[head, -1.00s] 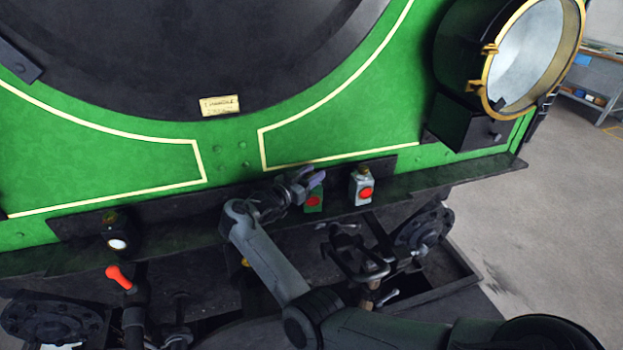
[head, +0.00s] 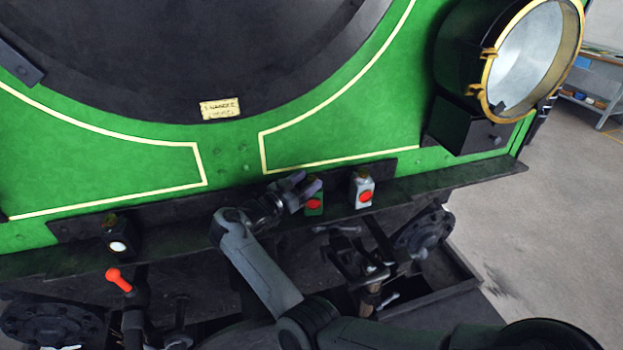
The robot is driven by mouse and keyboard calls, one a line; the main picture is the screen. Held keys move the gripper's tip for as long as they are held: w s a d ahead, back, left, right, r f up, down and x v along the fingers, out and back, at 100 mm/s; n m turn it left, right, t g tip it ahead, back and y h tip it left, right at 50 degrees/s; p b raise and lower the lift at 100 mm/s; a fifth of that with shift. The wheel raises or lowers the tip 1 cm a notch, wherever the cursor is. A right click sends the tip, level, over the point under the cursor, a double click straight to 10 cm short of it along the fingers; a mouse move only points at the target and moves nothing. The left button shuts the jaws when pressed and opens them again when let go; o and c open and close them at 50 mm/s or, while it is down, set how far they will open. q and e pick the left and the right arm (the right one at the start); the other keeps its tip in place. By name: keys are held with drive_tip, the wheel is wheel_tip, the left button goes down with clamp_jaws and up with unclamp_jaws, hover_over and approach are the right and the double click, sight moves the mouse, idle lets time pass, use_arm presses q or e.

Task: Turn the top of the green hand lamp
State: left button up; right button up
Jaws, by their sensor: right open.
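The green hand lamp (head: 314,205) stands on the dark ledge at the front of the tram, with a red round lens facing me. My right gripper (head: 306,184) is open, its fingers at the upper left of the green lamp. The fingers cover part of the lamp's top, and I cannot tell whether they touch it. My left gripper is not in view.
A white hand lamp (head: 362,189) with a red lens stands just right of the green one. A black hand lamp (head: 117,238) with a white lens stands far left. A red-handled lever (head: 119,279) rises below it. A large brass-rimmed headlamp (head: 525,62) is at upper right.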

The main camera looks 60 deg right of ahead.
drive_tip(key=w+a, duration=0.1)
drive_tip(key=a, duration=0.7)
drive_tip(key=shift+w, duration=0.25)
drive_tip(key=shift+d, duration=0.1)
